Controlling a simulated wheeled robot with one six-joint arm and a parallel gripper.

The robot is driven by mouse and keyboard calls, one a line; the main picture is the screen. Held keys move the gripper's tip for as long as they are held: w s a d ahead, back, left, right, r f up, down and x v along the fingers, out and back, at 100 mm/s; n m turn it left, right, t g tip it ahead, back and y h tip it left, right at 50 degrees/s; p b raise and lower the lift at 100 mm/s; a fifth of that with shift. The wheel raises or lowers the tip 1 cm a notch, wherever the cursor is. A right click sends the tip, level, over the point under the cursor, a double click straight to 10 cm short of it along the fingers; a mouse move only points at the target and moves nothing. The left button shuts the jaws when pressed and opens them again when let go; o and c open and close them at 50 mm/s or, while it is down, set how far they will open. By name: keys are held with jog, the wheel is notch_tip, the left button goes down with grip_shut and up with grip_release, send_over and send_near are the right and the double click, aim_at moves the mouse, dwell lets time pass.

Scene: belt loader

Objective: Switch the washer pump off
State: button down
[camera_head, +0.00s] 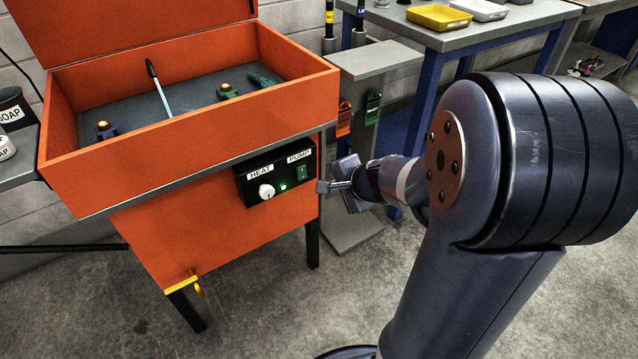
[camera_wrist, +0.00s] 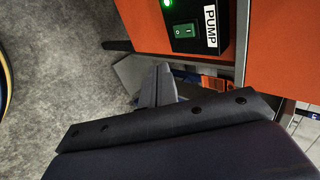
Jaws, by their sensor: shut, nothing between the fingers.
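The orange parts washer (camera_head: 190,225) stands on the left with its lid open. A black control panel (camera_head: 258,184) on its front carries a white HEAT knob (camera_head: 266,191), a lit green lamp (camera_head: 283,187) and a green PUMP rocker switch (camera_head: 302,173). In the wrist view the PUMP switch (camera_wrist: 185,36) is near the top, beside its label and the lit lamp (camera_wrist: 167,3). My gripper (camera_head: 322,187) is shut and empty, just right of and below the switch in the head view. Its closed fingers (camera_wrist: 158,72) point toward the panel in the wrist view, apart from the switch.
The washer basin holds a brush (camera_head: 158,88) and several small parts. A narrow grey stand (camera_head: 375,62) is right of the washer. A blue-legged bench (camera_head: 480,38) with trays stands behind. A yellow drain tap (camera_head: 190,283) sticks out low in front.

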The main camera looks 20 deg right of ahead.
aim_at(302, 172)
jog(key=shift+f, duration=0.1)
jog(key=w+r+b+x, duration=0.1)
jog(key=b+x, duration=0.1)
jog(key=x, duration=1.1)
jog(key=shift+w+a+r, duration=0.3)
jog(key=shift+w+a, duration=0.05)
jog(key=b, duration=0.3)
jog(key=shift+w+f+t, duration=0.2)
jog(key=shift+f+t, duration=0.1)
jog(key=shift+f, duration=0.1)
jog(key=shift+r, duration=0.45)
